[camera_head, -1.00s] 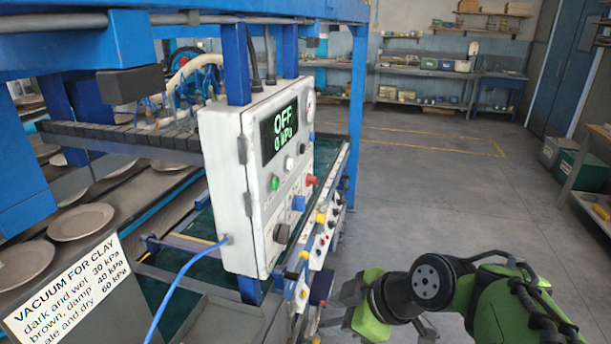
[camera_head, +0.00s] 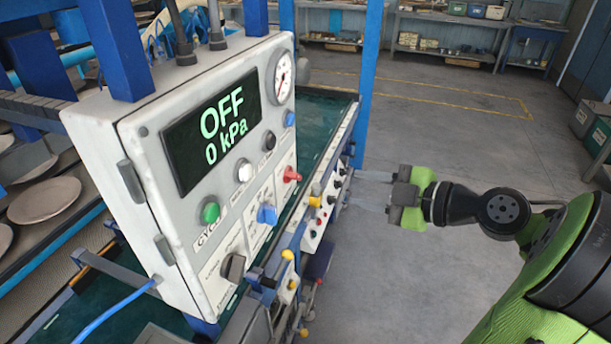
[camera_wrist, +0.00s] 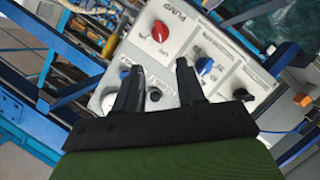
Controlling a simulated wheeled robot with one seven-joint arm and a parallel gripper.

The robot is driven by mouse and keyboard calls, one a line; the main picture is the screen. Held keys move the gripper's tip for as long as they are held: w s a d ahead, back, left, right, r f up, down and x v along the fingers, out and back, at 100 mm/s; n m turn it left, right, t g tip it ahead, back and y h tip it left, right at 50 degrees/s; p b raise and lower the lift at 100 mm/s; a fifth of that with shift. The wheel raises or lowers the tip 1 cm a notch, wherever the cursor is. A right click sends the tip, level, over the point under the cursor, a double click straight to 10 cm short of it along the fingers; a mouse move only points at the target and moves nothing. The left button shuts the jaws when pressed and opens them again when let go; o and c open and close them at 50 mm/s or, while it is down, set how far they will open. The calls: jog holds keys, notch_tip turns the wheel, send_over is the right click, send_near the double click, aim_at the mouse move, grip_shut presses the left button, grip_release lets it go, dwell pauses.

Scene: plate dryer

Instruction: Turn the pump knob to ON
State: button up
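The white control box (camera_head: 100,140) has a display (camera_head: 210,127) reading OFF and 0 kPa. The red pump knob (camera_head: 291,175) is on its right front side. In the wrist view the red knob (camera_wrist: 160,31) sits beside the word PUMP, beyond the fingertips. A blue knob (camera_head: 267,213) and a black knob (camera_head: 233,267) are lower on the panel; the blue knob also shows in the wrist view (camera_wrist: 204,66). My gripper (camera_head: 372,191) is open and empty, right of the box, fingers pointing toward it and apart from the red knob.
A green button (camera_head: 210,212), a white button (camera_head: 244,171) and a round gauge (camera_head: 281,78) are on the same panel. A lower rail with small controls (camera_head: 327,205) runs beside the box. A blue post (camera_head: 368,80) stands behind. The floor (camera_head: 440,140) at right is clear.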

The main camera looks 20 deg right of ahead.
aim_at(299, 177)
jog(key=x, duration=1.4)
jog(key=shift+w+d+p, duration=0.1)
jog(key=shift+w+p, duration=0.1)
jog(key=shift+p, duration=0.15)
grip_shut()
